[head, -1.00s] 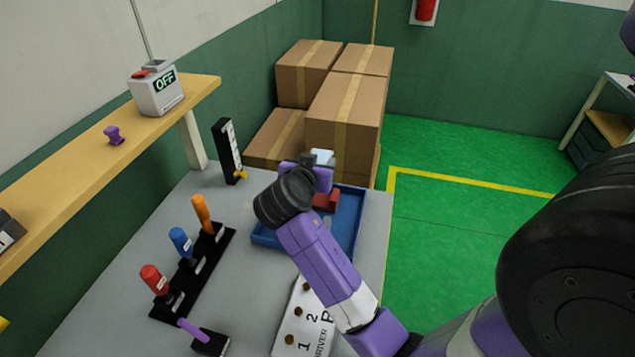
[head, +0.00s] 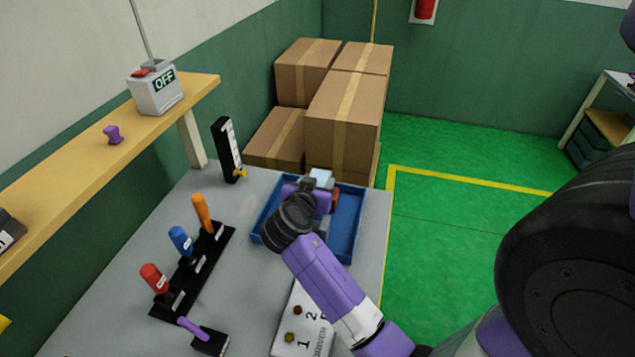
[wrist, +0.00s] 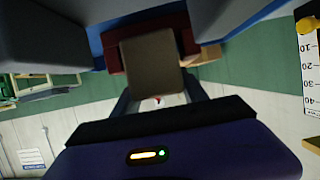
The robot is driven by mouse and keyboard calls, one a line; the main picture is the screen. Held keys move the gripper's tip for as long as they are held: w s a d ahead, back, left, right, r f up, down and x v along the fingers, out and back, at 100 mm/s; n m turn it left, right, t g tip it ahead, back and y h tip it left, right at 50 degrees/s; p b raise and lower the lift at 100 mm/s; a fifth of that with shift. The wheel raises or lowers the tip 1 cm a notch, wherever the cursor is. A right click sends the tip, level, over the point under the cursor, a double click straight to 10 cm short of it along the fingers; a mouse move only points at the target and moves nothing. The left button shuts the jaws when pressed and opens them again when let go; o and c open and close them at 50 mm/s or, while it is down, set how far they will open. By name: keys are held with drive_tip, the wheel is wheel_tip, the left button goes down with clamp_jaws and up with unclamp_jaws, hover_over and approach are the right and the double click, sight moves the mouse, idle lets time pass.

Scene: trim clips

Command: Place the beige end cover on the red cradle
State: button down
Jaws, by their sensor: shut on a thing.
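The beige end cover (wrist: 152,65) is held between the fingers of my gripper (wrist: 158,90) in the wrist view. It appears as a flat beige plate. The red cradle (wrist: 150,18) shows directly beyond and around the cover's far end; I cannot tell whether they touch. In the head view, my gripper (head: 322,205) is over the blue tray (head: 347,238), and only a small part of the red cradle (head: 335,201) shows beside it. The cover is hidden there behind my gripper and wrist.
A black rack with orange, blue and red-handled tools (head: 180,242) stands left of the tray. A black upright gauge (head: 229,150) stands behind it. A numbered white plate (head: 297,325) lies in front. Cardboard boxes (head: 345,110) are stacked beyond the table.

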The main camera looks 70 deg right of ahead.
drive_tip(key=c, duration=0.6)
unclamp_jaws()
drive_tip(key=shift+r, duration=0.15)
drive_tip(key=shift+a, duration=0.3)
drive_tip(key=b+v, duration=0.1)
drive_tip(key=v, duration=1)
drive_tip(key=shift+a+r, duration=0.1)
drive_tip(key=shift+a, duration=0.1)
